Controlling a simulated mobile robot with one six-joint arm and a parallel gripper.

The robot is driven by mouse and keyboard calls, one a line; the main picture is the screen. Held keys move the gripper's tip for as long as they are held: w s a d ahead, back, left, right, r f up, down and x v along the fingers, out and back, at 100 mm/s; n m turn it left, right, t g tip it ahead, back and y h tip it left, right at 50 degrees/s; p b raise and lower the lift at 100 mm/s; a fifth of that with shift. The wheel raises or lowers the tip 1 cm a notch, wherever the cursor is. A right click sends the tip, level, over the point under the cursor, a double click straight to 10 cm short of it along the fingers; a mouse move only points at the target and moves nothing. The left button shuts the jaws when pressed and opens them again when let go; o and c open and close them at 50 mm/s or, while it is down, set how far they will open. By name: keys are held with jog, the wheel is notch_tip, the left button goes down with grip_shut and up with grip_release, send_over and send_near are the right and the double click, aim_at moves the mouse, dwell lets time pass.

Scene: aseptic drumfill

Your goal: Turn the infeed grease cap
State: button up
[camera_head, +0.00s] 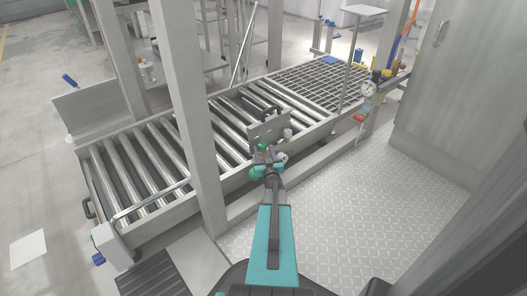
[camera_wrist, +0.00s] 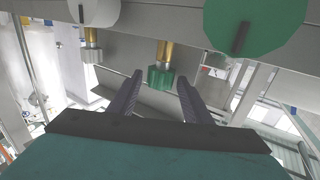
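A small green ribbed cap (camera_wrist: 161,77) on a brass stem hangs below a grey rail in the wrist view. A pale grey cap (camera_wrist: 92,56) on a second brass stem is to its left. I cannot tell from any label which is the infeed grease cap. My gripper (camera_wrist: 160,92) is open, with its two dark fingers on either side of the green cap in the picture. Contact is not visible, and the gap in depth is unclear. In the head view my gripper (camera_head: 268,160) is at the conveyor's near side, partly hiding the small fittings there.
A large green disc (camera_wrist: 258,22) and a large white disc (camera_wrist: 95,10) sit close above the caps. A pressure gauge (camera_head: 368,89) is at right. The tread-plate floor (camera_head: 325,205) is clear.

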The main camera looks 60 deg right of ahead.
jog(key=c, duration=0.7)
jog(key=shift+c, duration=0.2)
jog(key=shift+d+r+p, duration=0.2)
jog(key=shift+p, duration=0.65)
jog(key=n+y+p, duration=0.1)
jog(key=p, duration=0.1)
jog(key=t+y+p, duration=0.1)
jog(key=p, duration=0.1)
jog(key=n+t+y+p, duration=0.1)
jog(key=p, duration=0.1)
jog(key=shift+s+d+n, duration=0.25)
jog(key=shift+d+n, duration=0.05)
jog(key=shift+d, duration=0.1)
jog(key=shift+t+y+p, duration=0.5)
jog(key=shift+p, duration=0.3)
jog(key=shift+s+a+f+n, duration=0.1)
jog(key=shift+n, duration=0.2)
jog(key=o, duration=1)
jog(key=shift+o, duration=0.2)
jog(key=shift+a, duration=0.1)
